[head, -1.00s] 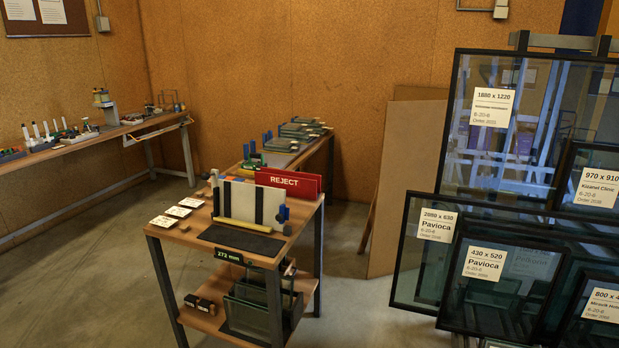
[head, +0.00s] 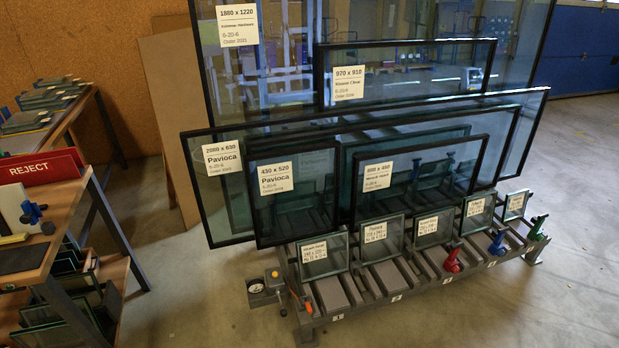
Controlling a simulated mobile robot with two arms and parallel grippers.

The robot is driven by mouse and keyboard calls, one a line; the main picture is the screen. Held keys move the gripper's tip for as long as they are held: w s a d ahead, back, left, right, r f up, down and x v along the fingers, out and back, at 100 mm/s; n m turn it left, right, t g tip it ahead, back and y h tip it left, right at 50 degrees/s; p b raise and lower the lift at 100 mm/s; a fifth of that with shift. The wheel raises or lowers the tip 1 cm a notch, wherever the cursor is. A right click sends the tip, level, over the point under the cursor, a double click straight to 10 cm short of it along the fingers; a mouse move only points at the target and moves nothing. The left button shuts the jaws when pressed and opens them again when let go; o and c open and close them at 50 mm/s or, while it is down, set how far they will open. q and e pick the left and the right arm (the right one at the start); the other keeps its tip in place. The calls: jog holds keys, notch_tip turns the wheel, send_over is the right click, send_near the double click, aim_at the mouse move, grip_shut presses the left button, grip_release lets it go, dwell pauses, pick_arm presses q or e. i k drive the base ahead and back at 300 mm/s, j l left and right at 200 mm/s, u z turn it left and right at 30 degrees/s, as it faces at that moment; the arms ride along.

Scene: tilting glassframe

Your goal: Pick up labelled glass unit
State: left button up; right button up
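Several labelled glass units lean on a rack. At the back is a tall unit labelled 1880 x 1220 (head: 285,100), with a 970 x 910 unit (head: 420,72) in front. A wide 2080 x 630 unit (head: 230,208) stands at the left, behind a 430 x 520 Pavioca unit (head: 300,205) and an 800 x 400 unit (head: 432,172). Small labelled glass units stand in a row along the front, including one above slot 1 (head: 325,265), a Pavioca one (head: 378,250) and others to the right (head: 478,210). Neither gripper is in view.
The dark slotted rack (head: 337,317) carries red, blue and green clamp-like handles and a small gauge at its left end. A wooden table (head: 62,215) with a red REJECT sign (head: 40,167) stands at the left. Concrete floor (head: 185,300) is clear between them.

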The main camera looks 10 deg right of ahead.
aim_at(429, 230)
jog(key=i+l+z, duration=0.1)
jog(key=z, duration=1)
jog(key=u, duration=2.8)
jog(key=z, duration=2.8)
jog(key=i+l+u, duration=0.1)
jog(key=i+l, duration=0.15)
jog(key=i, duration=0.15)
jog(key=i+l+u, duration=0.15)
jog(key=i+l, duration=0.2)
jog(key=i+l+u, duration=0.1)
jog(key=i+l, duration=0.2)
jog(key=i+l+u, duration=0.1)
jog(key=i+l, duration=0.3)
jog(key=i+l+u, duration=0.15)
jog(key=i+l, duration=0.2)
jog(key=i+l+u, duration=0.1)
jog(key=i+l, duration=0.2)
jog(key=l, duration=0.2)
jog(key=i+l+u, duration=0.1)
jog(key=i+l, duration=0.2)
jog(key=l, duration=0.15)
jog(key=i+l+u, duration=0.15)
jog(key=i+l, duration=0.15)
jog(key=l, duration=0.2)
